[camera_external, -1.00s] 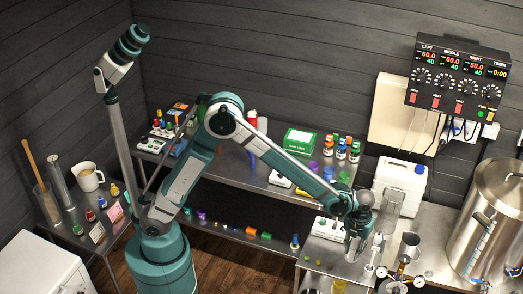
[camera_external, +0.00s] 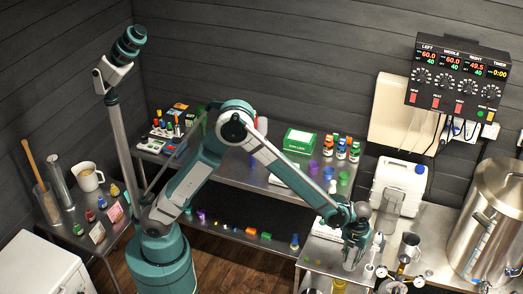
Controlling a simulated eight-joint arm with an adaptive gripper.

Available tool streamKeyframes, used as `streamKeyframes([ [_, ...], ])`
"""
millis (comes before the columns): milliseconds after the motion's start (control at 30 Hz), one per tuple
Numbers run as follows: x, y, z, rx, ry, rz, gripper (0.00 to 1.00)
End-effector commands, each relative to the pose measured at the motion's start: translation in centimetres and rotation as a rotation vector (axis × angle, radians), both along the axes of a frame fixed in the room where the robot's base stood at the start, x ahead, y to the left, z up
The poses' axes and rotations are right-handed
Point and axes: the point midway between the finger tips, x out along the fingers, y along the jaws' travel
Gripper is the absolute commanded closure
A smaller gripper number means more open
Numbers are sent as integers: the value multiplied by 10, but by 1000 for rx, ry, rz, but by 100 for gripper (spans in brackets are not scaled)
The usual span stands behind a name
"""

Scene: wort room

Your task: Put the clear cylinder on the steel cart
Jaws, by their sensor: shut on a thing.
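My gripper (camera_external: 351,262) is low over the steel surface at the lower right, pointing down. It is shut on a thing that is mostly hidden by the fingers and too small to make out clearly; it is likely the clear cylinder. A slim pale upright piece (camera_external: 377,247) stands just right of the gripper; I cannot tell whether the two touch. Of the steel surfaces, I cannot tell for sure which is the steel cart; a small steel top (camera_external: 312,256) lies under and left of my gripper.
A white jug-like container (camera_external: 398,185) stands behind my gripper. A steel mug (camera_external: 410,246), gauges (camera_external: 397,277) and a large steel kettle (camera_external: 495,220) crowd the right. Small bottles (camera_external: 341,150) line the back bench. A left steel table (camera_external: 78,238) holds a pitcher (camera_external: 88,177).

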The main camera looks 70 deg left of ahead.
Motion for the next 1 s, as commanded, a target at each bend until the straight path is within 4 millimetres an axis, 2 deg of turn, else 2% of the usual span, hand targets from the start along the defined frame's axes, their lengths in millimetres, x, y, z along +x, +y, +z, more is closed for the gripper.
streamKeyframes([
  [400, 0, 0, -35, 0, 0, 0, 88],
  [867, 0, 0, -40, 0, 0, 0, 88],
  [900, 0, 0, -40, 0, 0, 0, 73],
  [1000, 0, 0, -39, 0, 0, 0, 61],
])
